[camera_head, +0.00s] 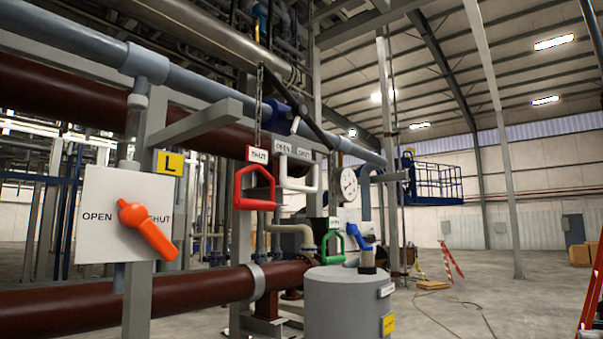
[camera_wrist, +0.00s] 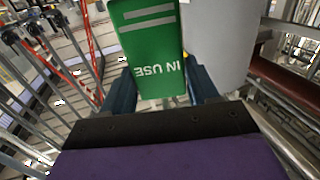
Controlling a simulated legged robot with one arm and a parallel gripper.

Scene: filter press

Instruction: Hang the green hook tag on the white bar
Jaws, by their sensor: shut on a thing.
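The green tag (camera_wrist: 150,48), with white "IN USE" lettering that reads upside down, stands between the dark fingers of my gripper (camera_wrist: 163,92) in the wrist view. My gripper is shut on it. The tag's hook is not visible. I cannot make out my gripper or this tag in the head view. A white U-shaped bar (camera_head: 297,186) hangs below small OPEN and SHUT labels in the middle of the head view. It is the clearest white bar there. I cannot tell the distance between the tag and this bar.
A red handle (camera_head: 255,188) hangs left of the white bar, and a green handle (camera_head: 333,247) sits lower right. A white panel (camera_head: 126,215) carries an orange lever (camera_head: 147,230). A grey drum (camera_head: 347,303) stands in front. Open floor (camera_head: 500,290) lies at right.

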